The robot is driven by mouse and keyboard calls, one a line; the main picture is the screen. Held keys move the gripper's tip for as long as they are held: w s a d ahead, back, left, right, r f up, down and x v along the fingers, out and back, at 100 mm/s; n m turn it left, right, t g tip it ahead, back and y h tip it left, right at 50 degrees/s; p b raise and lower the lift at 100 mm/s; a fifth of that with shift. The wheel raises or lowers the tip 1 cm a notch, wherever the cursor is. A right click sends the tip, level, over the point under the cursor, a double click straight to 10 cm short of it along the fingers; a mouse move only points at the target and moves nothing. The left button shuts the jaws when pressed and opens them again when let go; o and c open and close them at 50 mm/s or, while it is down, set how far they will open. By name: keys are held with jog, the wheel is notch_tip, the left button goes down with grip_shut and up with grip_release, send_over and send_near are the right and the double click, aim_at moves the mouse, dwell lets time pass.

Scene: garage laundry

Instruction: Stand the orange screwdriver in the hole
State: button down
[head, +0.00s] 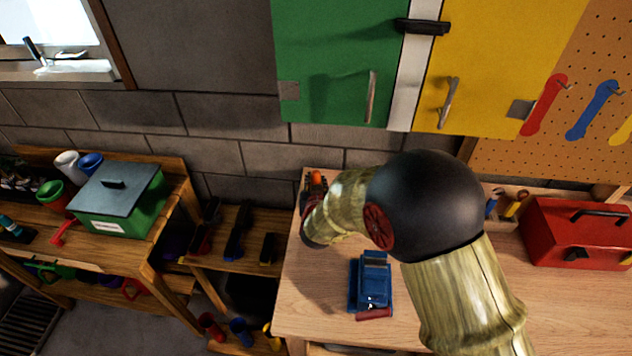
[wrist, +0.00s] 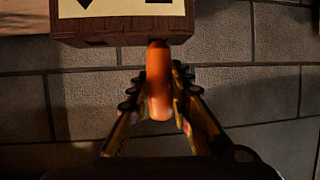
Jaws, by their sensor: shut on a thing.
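The orange screwdriver (wrist: 159,85) shows in the wrist view as a smooth orange handle between the two fingers of my gripper (wrist: 160,98), which are shut on it. One end of the handle meets the edge of a dark brown wooden block (wrist: 120,38) with a cream marked face. The shank and any hole are hidden, so I cannot tell whether the screwdriver is in the block. In the head view a bit of the orange handle (head: 316,177) shows at the back left corner of the workbench, beside my gripper, which is mostly hidden by my arm.
A blue vise (head: 372,282) with a red handle stands on the workbench (head: 310,300). A red toolbox (head: 575,238) and a wooden tool holder (head: 535,193) are at right. A green box (head: 120,205) stands on the left bench. The grey block wall is close behind.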

jog(key=c, duration=1.6)
grip_release()
jog(key=shift+o, duration=0.3)
jog(key=shift+s, duration=0.1)
jog(key=v, duration=1.1)
jog(key=shift+s+r, duration=0.15)
jog(key=shift+s, duration=0.25)
